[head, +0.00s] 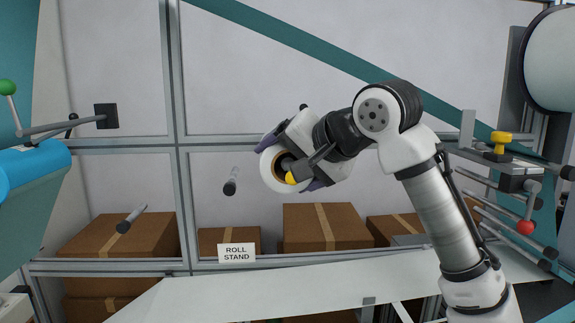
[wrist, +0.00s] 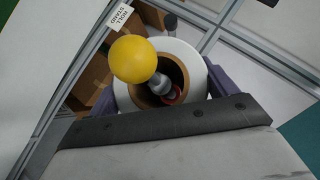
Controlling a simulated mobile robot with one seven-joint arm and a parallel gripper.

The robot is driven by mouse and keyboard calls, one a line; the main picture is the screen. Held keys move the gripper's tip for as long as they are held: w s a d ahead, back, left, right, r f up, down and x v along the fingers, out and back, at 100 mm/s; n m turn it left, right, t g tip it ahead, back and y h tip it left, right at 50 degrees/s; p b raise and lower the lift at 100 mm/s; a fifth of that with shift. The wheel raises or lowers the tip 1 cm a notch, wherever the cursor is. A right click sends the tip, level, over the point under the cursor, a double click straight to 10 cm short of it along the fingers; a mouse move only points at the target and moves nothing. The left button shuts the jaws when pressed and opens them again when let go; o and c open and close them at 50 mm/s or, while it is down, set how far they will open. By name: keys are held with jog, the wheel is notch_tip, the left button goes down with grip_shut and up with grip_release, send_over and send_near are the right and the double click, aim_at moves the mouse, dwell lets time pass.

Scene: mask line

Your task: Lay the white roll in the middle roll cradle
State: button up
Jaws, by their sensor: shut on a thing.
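The white roll (head: 268,174), a ring with a brown core, is held between the purple fingers of my gripper (head: 292,164), in front of the back panel. In the wrist view the white roll (wrist: 198,72) lies between the fingers of my gripper (wrist: 160,92), its core facing the camera. A yellow ball knob (head: 290,178) on a metal stem overlaps the core opening; I cannot tell whether the stem passes through the core. The "ROLL STAND" sign (head: 237,253) is below and left of the roll. I cannot make out the middle cradle with certainty.
Grey pegs (head: 230,187) and (head: 131,219) stick out left of my gripper. Cardboard boxes (head: 325,228) stand low behind. A rack with rods and a red knob (head: 525,227) is at right. A blue cylinder (head: 30,172) is at left.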

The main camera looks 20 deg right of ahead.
aim_at(290, 173)
jog(key=shift+s+a+b, duration=0.15)
jog(key=shift+s+a, duration=0.05)
jog(key=shift+s, duration=0.5)
jog(key=shift+s+a+b, duration=0.2)
jog(key=shift+s+a, duration=0.05)
jog(key=shift+s, duration=0.5)
jog(key=shift+s+a+b, duration=0.15)
jog(key=shift+s+a, duration=0.05)
jog(key=shift+s, duration=0.5)
jog(key=shift+s, duration=0.1)
jog(key=shift+s+a+b, duration=0.15)
jog(key=shift+s+a, duration=0.15)
jog(key=shift+s, duration=0.65)
jog(key=shift+s+a+b, duration=0.2)
jog(key=shift+s+a, duration=0.05)
jog(key=shift+s, duration=0.65)
jog(key=shift+s+a+b, duration=0.15)
jog(key=shift+s+a, duration=0.15)
jog(key=shift+s, duration=0.65)
jog(key=shift+s, duration=0.1)
jog(key=shift+s+a+b, duration=0.15)
jog(key=shift+s+a, duration=0.1)
jog(key=shift+s, duration=0.7)
jog(key=shift+s+a+b, duration=0.1)
jog(key=shift+s+a, duration=0.2)
jog(key=shift+s, duration=0.6)
jog(key=shift+s+a+b, duration=0.15)
jog(key=shift+s+a, duration=0.1)
jog(key=shift+s, duration=0.7)
